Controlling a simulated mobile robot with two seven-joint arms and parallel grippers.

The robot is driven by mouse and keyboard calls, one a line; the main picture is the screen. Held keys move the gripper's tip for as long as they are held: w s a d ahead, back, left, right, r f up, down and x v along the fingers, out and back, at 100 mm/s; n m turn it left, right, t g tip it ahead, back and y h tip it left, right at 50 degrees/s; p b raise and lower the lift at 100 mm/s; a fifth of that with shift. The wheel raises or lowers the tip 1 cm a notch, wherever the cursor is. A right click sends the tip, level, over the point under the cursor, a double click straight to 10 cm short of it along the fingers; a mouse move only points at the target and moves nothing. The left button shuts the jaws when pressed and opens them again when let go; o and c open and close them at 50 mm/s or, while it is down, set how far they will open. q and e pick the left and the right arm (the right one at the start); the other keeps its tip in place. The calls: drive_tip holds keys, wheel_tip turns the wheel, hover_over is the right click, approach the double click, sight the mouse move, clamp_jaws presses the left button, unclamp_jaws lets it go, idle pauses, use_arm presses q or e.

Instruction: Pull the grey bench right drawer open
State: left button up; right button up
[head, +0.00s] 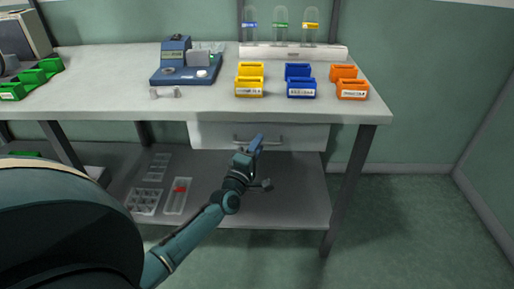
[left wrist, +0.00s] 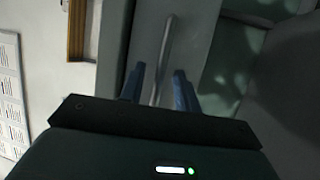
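The grey bench right drawer (head: 305,136) sits under the right part of the bench top, its front about flush with the bench edge. Its thin metal bar handle (head: 275,141) runs across the front and is partly hidden by my gripper. My left gripper (head: 256,144) is at the drawer front, by the handle. In the left wrist view, my left gripper's two blue fingers (left wrist: 160,88) are apart, with the handle (left wrist: 166,45) showing in the gap between them. I cannot see clear contact with the handle. My right gripper is not in view.
The bench top (head: 120,100) carries a blue device (head: 185,70) and yellow (head: 249,80), blue (head: 300,82) and orange bins (head: 350,82). A lower shelf (head: 295,200) with clear trays (head: 145,202) lies beneath the drawer. A bench leg (head: 347,190) stands at right; the floor beyond is clear.

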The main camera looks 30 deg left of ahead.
use_arm(q)
clamp_jaws()
idle(0.3)
idle(0.3)
